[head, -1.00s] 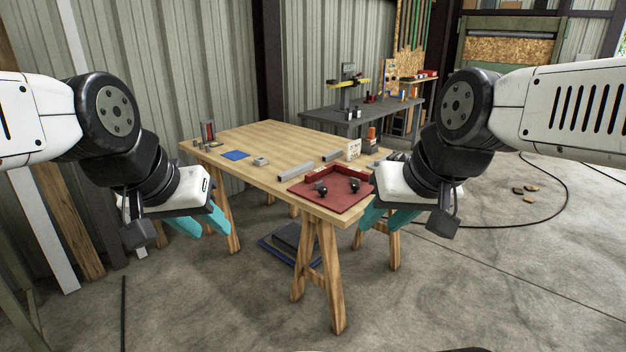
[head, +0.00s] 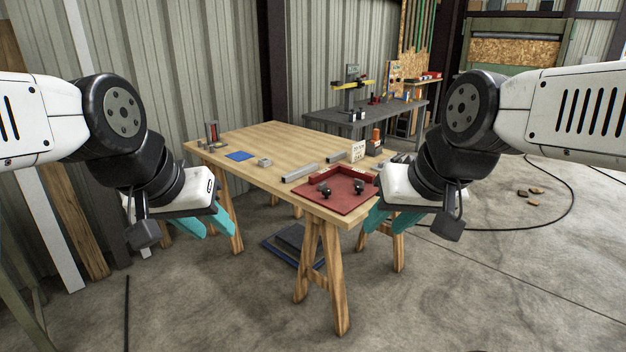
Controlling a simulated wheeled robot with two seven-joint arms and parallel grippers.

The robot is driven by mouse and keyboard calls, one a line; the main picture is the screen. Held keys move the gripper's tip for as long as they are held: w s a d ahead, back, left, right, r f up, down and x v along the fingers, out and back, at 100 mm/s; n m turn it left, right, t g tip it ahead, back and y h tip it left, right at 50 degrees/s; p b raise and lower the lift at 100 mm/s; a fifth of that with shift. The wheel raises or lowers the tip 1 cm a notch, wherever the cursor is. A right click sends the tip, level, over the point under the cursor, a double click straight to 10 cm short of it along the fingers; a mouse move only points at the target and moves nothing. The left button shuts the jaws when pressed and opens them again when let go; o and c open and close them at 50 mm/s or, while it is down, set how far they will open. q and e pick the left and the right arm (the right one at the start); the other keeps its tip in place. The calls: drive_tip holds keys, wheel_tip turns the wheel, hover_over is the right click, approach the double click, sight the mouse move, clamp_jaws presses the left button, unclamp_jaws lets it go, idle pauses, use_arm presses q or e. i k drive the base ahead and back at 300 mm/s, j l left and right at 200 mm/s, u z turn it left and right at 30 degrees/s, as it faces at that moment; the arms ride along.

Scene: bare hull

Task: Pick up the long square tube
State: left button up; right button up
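A long grey square tube (head: 299,173) lies flat on the wooden workbench (head: 262,139), just behind the red tray. A shorter grey piece (head: 335,157) lies behind it to the right. My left gripper (head: 206,228) hangs in front of the bench's left side, its teal fingers apart and empty. My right gripper (head: 388,220) hangs near the bench's front right corner, its teal fingers apart and empty. Both grippers are clear of the tube.
A red tray (head: 343,201) with two dark fittings sits at the bench's near corner. A blue sheet (head: 239,156) and a small grey block (head: 264,162) lie left of the tube. A grey bench (head: 350,121) stands behind. Open concrete floor lies in front.

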sight(303, 171)
drive_tip(key=i+j+z, duration=0.1)
drive_tip(key=i+j, duration=0.4)
drive_tip(key=i, duration=0.35)
drive_tip(key=i+j+z, duration=0.15)
drive_tip(key=i+j, duration=0.45)
drive_tip(key=i, duration=0.2)
drive_tip(key=i+j+z, duration=0.1)
drive_tip(key=i+j, duration=0.6)
drive_tip(key=i, duration=0.1)
